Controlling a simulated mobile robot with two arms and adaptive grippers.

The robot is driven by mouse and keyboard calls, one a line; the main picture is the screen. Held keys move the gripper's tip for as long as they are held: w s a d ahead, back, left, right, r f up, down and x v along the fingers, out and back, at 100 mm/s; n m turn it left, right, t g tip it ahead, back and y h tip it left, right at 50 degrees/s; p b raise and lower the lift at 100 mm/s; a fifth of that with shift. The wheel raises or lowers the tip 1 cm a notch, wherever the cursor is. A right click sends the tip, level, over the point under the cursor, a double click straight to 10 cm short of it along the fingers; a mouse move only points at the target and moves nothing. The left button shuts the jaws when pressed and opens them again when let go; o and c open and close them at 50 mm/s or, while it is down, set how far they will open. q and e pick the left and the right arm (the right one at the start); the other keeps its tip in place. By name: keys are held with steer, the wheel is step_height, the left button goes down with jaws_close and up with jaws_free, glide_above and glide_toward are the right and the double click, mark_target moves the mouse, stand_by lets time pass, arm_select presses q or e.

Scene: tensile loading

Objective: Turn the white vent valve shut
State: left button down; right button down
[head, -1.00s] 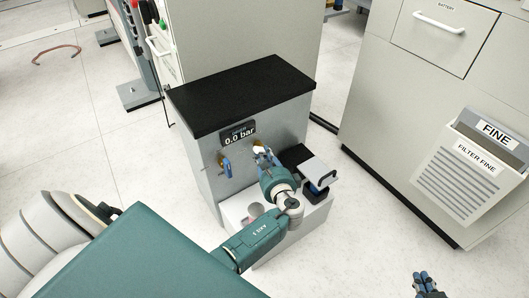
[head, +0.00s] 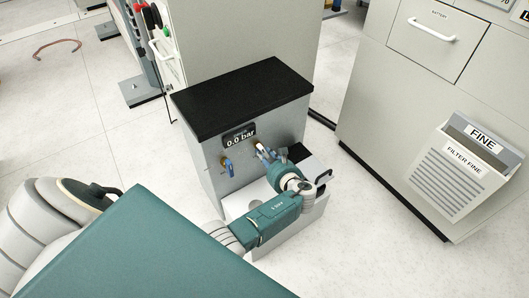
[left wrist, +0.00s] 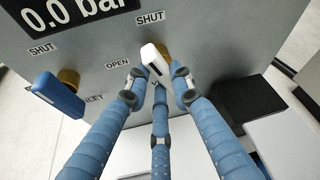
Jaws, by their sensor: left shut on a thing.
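The white vent valve (left wrist: 153,62) has a white lever on a brass stem, on the grey front panel of a black-topped cabinet. In the left wrist view, SHUT is printed above it and OPEN to its left. My left gripper (left wrist: 157,88) has its blue fingers closed in around the lever, with fingertips at its sides and below. In the head view my left gripper (head: 266,155) reaches the panel from the lower right and partly covers the valve. The lever's exact angle is hard to read. My right gripper is out of view.
A blue-handled valve (left wrist: 57,95) sits left of the white one; it also shows in the head view (head: 227,167). A display (head: 239,136) above reads 0.0 bar. A black block (left wrist: 240,100) stands right of the fingers. Floor is clear toward the right cabinet (head: 400,130).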

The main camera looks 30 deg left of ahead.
arm_select(q)
steer(key=shift+d+m+g, duration=0.1)
steer(key=shift+m+g, duration=0.3)
steer(key=shift+m, duration=0.1)
steer(key=shift+m+g+y, duration=0.3)
steer(key=shift+m, duration=0.1)
steer(key=shift+w+m+g, duration=0.1)
steer(key=shift+m+g, duration=0.2)
steer(key=shift+m, duration=0.1)
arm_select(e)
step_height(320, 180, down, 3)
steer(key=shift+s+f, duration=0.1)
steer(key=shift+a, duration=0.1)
arm_select(q)
steer(key=c, duration=1.5)
jaws_free()
steer(key=shift+r, duration=0.1)
